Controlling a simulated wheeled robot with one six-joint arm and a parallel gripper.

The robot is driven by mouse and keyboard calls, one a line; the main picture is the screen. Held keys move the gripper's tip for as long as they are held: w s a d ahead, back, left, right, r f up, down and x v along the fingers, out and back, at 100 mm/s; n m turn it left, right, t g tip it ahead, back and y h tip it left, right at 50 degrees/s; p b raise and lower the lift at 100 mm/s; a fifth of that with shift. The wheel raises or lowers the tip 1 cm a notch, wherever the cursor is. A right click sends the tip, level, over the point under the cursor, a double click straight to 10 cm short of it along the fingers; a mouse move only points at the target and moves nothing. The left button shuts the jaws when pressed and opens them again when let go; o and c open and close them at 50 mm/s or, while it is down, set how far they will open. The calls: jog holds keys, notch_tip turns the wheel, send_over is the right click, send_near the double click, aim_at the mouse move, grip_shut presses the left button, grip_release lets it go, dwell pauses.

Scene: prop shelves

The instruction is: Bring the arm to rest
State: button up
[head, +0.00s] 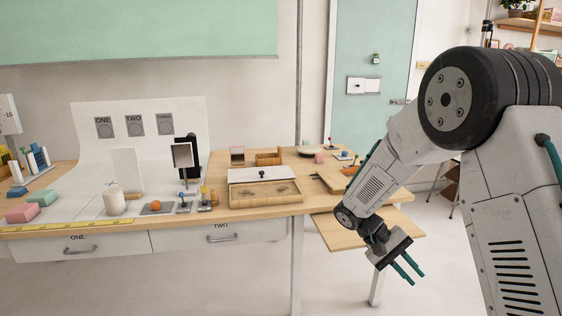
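My gripper (408,272) hangs at the lower right in the head view, in front of the table's right end. Its two teal fingers are apart and point down and to the right. Nothing shows between them. The arm bends down from the large dark joint at the upper right. The gripper is in front of the floor and clear of the objects on the table.
A wooden table (270,208) with drawers spans the left and middle. A lower wooden shelf (340,235) juts out near my gripper. Floor is open below.

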jog(key=s+a+r+t+y, duration=0.1)
jog(key=s+r+t+y, duration=0.1)
jog(key=s+r, duration=0.4)
jog(key=s+a+r+t+y, duration=0.2)
jog(key=s+r, duration=0.4)
jog(key=s, duration=0.6)
jog(key=s+a+r+t+y, duration=0.2)
jog(key=s+r, duration=0.4)
jog(key=s, duration=0.3)
jog(key=shift+s+a+t+y, duration=0.2)
jog(key=shift+s+t+y, duration=0.3)
jog(key=shift+y, duration=0.8)
